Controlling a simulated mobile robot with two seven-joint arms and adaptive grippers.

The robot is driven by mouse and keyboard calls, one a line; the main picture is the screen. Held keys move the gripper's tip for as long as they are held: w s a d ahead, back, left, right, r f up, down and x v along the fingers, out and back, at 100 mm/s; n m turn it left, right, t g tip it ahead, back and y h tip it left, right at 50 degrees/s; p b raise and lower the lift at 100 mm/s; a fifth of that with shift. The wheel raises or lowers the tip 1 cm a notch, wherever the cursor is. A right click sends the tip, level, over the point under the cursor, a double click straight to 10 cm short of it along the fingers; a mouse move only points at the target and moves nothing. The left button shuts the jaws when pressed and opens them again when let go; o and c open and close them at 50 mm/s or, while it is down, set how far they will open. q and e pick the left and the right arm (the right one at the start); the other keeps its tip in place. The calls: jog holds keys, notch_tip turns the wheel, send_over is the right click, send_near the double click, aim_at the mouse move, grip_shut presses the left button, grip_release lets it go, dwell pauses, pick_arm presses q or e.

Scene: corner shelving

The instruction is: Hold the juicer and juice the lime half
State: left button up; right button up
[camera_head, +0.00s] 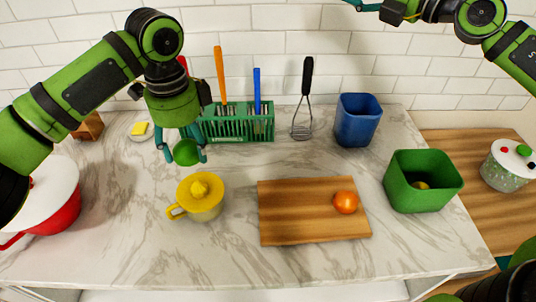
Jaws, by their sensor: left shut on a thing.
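My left gripper (184,154) points down and is shut on the round green lime half (186,152), with a teal finger on each side of it. The lime half is above the counter, behind and slightly left of the yellow juicer (200,196) in the picture. The juicer stands upright on the counter, its ridged cone facing up and its handle to the left. No gripper touches the juicer. Only part of my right gripper (366,6) shows, at the top edge, and its fingers are mostly cut off.
A wooden board (285,213) with an orange fruit (345,202) lies right of the juicer. The front counter is clear.

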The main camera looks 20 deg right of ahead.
jog(key=w+a+f+n+g+y, duration=0.1)
jog(key=w+a+f+n+g, duration=0.1)
jog(key=a+f+n+g, duration=0.35)
pick_arm(q)
jog(key=shift+w, duration=0.1)
pick_arm(e)
jog(key=n+g+y, duration=0.2)
jog(key=n+g, duration=0.5)
jog(key=g, duration=0.4)
send_near(222, 186)
jog(key=x, duration=0.8)
jog(key=shift+a+f, duration=0.25)
jog(key=shift+a, duration=0.05)
grip_shut()
jog(key=shift+s, duration=0.1)
